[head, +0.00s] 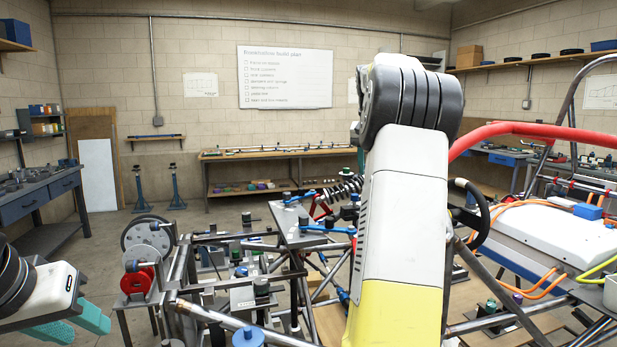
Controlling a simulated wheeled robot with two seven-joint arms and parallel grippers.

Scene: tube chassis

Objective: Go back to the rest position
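My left gripper (87,331) is at the lower left, with a white body and two teal fingers pointing down and to the right. The fingertips stand apart and nothing shows between them. The gripper is left of the tube chassis (333,262), clear of it in the picture. My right arm rises through the middle of the view as a large white and yellow link with a dark joint on top. It hides part of the chassis and the back wall. My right gripper is out of view.
A stand with a red reel (136,281) is just right of my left gripper. A red tube (540,130) arches at right. A white box with orange cables (560,237) lies at far right. A workbench (50,194) stands at left. Open floor shows at left centre.

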